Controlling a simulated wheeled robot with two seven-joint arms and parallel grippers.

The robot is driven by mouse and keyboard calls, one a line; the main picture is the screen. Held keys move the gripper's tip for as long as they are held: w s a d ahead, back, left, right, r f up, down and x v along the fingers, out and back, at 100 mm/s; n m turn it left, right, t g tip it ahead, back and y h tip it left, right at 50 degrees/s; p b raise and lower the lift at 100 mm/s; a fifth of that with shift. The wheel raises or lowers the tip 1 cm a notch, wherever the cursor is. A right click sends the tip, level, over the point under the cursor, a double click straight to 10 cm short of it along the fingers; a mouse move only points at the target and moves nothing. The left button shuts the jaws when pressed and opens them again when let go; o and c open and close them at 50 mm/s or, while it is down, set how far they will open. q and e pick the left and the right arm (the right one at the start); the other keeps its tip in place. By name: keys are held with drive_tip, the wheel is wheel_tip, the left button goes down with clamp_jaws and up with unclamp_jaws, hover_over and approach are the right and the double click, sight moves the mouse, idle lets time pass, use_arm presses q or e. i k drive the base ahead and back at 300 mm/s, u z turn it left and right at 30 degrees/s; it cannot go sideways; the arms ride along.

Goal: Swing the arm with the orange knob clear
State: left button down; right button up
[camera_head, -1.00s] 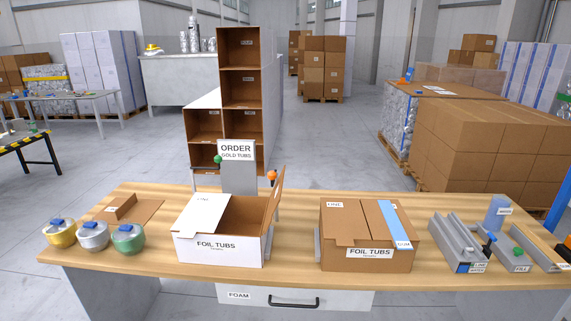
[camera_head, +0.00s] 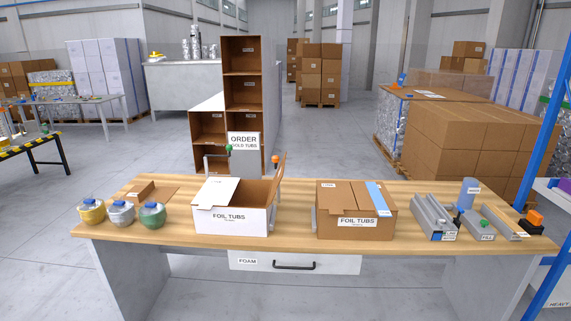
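The orange knob (camera_head: 276,159) stands at the back right corner of the open white box (camera_head: 232,222) labelled FOIL TUBS. The arm under it is thin and mostly hidden behind the box's raised brown flap (camera_head: 280,175). A green knob (camera_head: 229,148) on a grey bent arm (camera_head: 210,157) is at the box's back left, by the ORDER GOLD TUBS sign (camera_head: 243,140). Neither of my grippers is in view.
A brown FOIL TUBS box (camera_head: 354,224) with a blue strip stands right of the white one. Grey channels (camera_head: 433,214) fill the right end. Several lidded tubs (camera_head: 122,213) stand at the left. Bare tabletop (camera_head: 295,232) shows between the boxes.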

sight(275, 159)
drive_tip(key=z, duration=0.25)
drive_tip(key=i, duration=0.25)
drive_tip(key=z, duration=0.85)
drive_tip(key=i, duration=1.9)
drive_tip(key=u, duration=1.05)
drive_tip(key=i, duration=0.2)
drive_tip(key=u, duration=0.2)
